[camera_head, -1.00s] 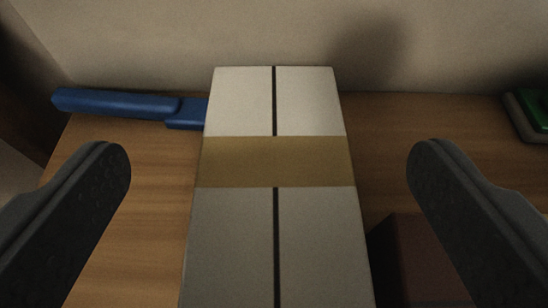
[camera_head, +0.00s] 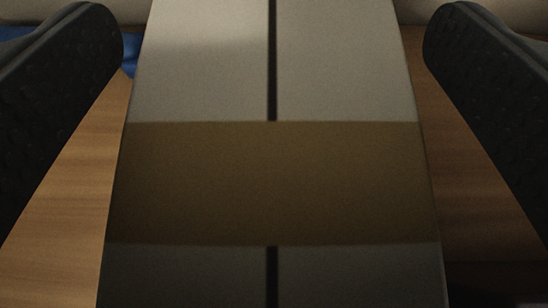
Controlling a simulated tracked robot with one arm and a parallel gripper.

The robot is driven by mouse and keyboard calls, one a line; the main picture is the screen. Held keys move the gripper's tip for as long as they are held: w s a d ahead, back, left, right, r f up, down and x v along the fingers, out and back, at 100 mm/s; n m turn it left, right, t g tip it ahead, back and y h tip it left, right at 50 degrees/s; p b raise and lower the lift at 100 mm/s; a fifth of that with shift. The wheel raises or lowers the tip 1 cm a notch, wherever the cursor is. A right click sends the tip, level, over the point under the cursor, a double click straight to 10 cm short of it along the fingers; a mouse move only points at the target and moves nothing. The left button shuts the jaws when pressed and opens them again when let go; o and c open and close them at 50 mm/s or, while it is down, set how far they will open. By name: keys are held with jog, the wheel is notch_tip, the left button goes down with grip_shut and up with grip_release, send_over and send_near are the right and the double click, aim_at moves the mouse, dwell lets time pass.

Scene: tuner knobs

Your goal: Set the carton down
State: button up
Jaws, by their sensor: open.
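The carton (camera_head: 200,85) is white with a tan band across it and a dark seam along its length. It fills the middle of the view, and its near end runs out of the frame. My gripper (camera_head: 273,38) is open, with one dark finger on each side of the carton. A gap shows between each finger and the carton's sides. The underside of the carton is hidden.
The wooden surface (camera_head: 62,205) shows on both sides of the carton. A piece of a blue object (camera_head: 131,62) shows behind the left finger. A pale wall (camera_head: 418,10) is at the back. A dark patch lies at the lower right.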

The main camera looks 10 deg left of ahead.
jog(key=c, duration=1.5)
jog(key=shift+r, duration=0.15)
